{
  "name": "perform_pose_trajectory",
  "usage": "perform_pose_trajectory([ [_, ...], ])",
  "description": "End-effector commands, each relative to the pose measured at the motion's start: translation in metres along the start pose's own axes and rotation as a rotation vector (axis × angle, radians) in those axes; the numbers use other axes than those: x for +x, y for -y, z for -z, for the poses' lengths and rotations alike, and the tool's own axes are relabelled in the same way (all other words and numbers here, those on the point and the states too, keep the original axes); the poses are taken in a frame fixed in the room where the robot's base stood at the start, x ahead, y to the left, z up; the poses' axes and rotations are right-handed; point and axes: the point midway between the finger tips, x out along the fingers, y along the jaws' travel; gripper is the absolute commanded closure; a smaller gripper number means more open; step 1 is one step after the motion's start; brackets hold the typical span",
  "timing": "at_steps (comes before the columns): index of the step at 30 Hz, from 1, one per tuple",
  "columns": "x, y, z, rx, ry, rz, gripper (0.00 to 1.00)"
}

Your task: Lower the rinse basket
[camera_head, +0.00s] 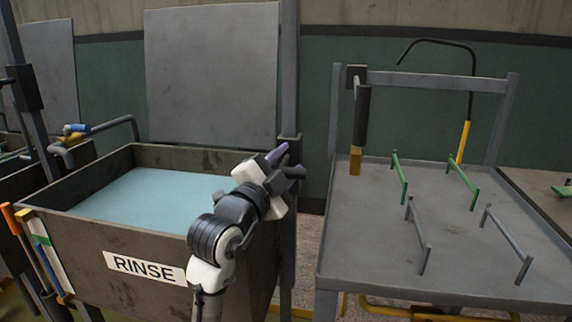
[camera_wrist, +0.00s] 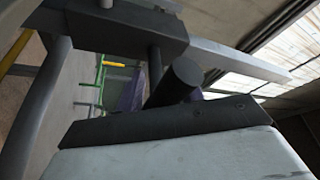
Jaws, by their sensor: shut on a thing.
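The tank labelled RINSE (camera_head: 62,232) stands at the left in the head view, filled with pale blue liquid (camera_head: 140,192). I cannot make out a basket in it. My gripper (camera_head: 283,163) is at the tank's right rear corner, beside the grey upright post (camera_head: 290,80). It is shut on a purple handle (camera_head: 278,151), whose end shows above the fingers. In the wrist view a purple patch (camera_wrist: 125,97) shows behind a dark round bar (camera_wrist: 181,77). The grip itself is largely hidden there.
A grey table (camera_head: 375,235) with green rails (camera_head: 401,178) and grey rails (camera_head: 418,237) stands at the right. A frame (camera_head: 430,82) rises at its back. Tools with coloured handles (camera_head: 50,268) hang at the tank's left front. A narrow floor gap separates tank and table.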

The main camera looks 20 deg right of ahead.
Motion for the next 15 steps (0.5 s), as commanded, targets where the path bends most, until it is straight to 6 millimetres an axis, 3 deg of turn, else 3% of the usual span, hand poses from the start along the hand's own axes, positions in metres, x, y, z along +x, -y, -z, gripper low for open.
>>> perform_pose_trajectory([
  [9,-0.0009,-0.0079,-0.0029,-0.014,0.004,-0.016,1.0],
  [10,-0.0009,-0.0081,-0.0029,-0.014,0.004,-0.016,0.61],
  [13,-0.0009,-0.0078,-0.0035,-0.014,0.005,-0.015,0.48],
  [15,-0.0008,-0.007,-0.0035,-0.012,0.005,-0.013,0.46],
])
